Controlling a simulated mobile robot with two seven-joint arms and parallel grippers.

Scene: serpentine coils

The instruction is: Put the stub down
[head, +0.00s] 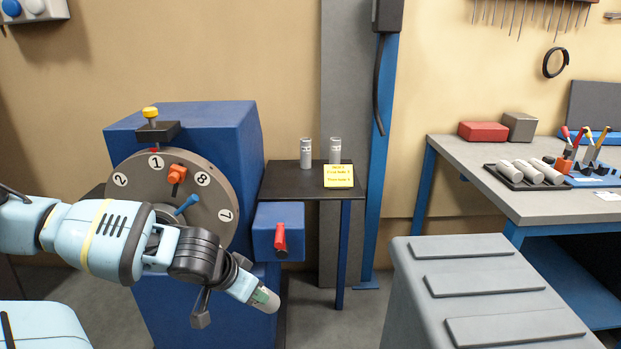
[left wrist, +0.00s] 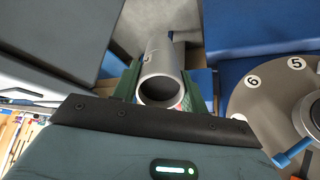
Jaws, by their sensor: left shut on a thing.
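The stub is a grey hollow tube. In the left wrist view the stub (left wrist: 160,72) sits between the two green-edged fingers of my left gripper (left wrist: 163,95), its open end facing the camera. In the head view my left gripper (head: 252,290) is low, in front of the blue machine, with the rounded grey stub end (head: 265,301) sticking out at the lower right. The gripper is shut on the stub, and the stub is held in the air. My right gripper is out of view.
A small dark shelf (head: 285,184) holds two upright grey cylinders and a yellow note (head: 338,175). A numbered dial (head: 215,200) with handles is on the blue machine (head: 200,122). A grey stepped block (head: 480,290) stands right. The workbench (head: 470,160) bears a tray (head: 505,181) of cylinders.

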